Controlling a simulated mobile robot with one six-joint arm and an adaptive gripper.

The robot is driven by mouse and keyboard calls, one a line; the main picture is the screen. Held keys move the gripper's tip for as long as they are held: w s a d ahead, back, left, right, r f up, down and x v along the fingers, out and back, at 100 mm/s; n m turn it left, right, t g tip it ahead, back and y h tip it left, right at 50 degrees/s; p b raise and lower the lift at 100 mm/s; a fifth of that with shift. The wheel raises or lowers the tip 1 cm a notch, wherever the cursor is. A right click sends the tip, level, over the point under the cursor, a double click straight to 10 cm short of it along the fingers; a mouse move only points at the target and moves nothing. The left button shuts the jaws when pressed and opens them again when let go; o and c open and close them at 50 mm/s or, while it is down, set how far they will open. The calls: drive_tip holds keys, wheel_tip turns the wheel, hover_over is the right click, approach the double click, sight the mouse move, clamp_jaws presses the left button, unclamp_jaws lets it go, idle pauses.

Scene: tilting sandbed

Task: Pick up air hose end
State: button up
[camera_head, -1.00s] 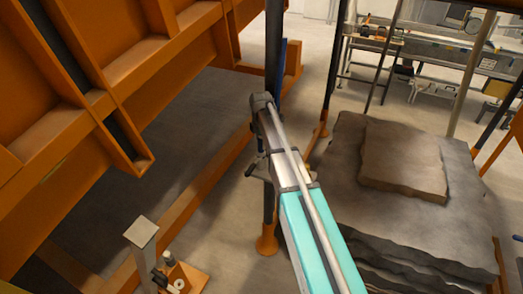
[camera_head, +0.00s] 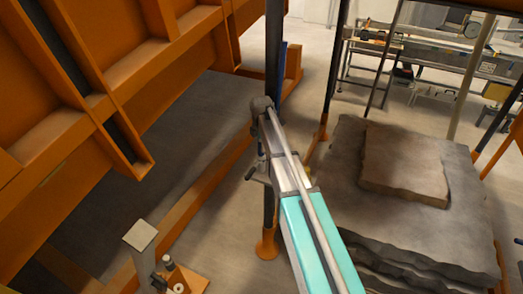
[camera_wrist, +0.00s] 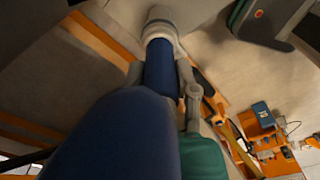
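In the wrist view a thick blue tube (camera_wrist: 159,70), possibly the air hose, runs from the bottom left up to a pale grey ring fitting (camera_wrist: 160,24). I cannot tell whether this fitting is the hose end. In the head view my arm reaches from the lower right to a grey joint beside the dark post, and my gripper (camera_head: 258,172) seems to hang just below that joint, small and partly hidden. No fingertips show clearly, so its opening and any grip cannot be told. A narrow blue strip (camera_head: 282,72) shows beside the post.
A dark upright post (camera_head: 273,50) stands right behind my arm. The orange sandbed frame (camera_head: 110,75) fills the left. A stack of grey slabs (camera_head: 400,165) stands right. A pale post (camera_head: 140,236) and an orange plate (camera_head: 190,282) are at lower left.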

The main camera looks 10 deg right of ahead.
clamp_jaws()
drive_tip(key=shift+r, duration=0.15)
drive_tip(key=shift+r+p, duration=0.75)
drive_tip(key=shift+p, duration=0.2)
drive_tip(key=s+r+p, duration=1.1)
drive_tip(key=s, duration=0.3)
drive_tip(key=shift+a, duration=0.2)
